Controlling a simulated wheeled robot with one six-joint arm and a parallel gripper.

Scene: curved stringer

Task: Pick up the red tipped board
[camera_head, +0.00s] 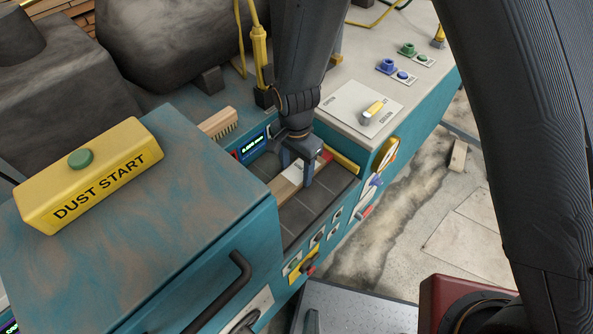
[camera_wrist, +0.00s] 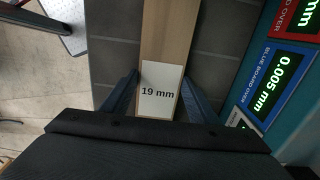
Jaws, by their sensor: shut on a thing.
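A pale wooden board (camera_head: 287,185) lies in a grey-tiled recess of the teal machine. Its far end shows a red tip (camera_head: 326,156) in the head view. In the wrist view the board (camera_wrist: 168,30) runs up the picture and carries a white label (camera_wrist: 160,90) reading "19 mm". My gripper (camera_head: 298,169) points down over the board, with one finger on each side of it. In the wrist view my gripper (camera_wrist: 159,97) is shut across the board at the label. The red tip is out of the wrist view, and the board looks low, at or near the tiles.
The yellow "DUST START" box (camera_head: 92,175) sits on a teal cabinet (camera_head: 160,215) to the left. A brush (camera_head: 219,124) and a lit display (camera_head: 253,144) are behind the recess. A white rotary switch plate (camera_head: 362,106) is at the right. Knobs line the front panel.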

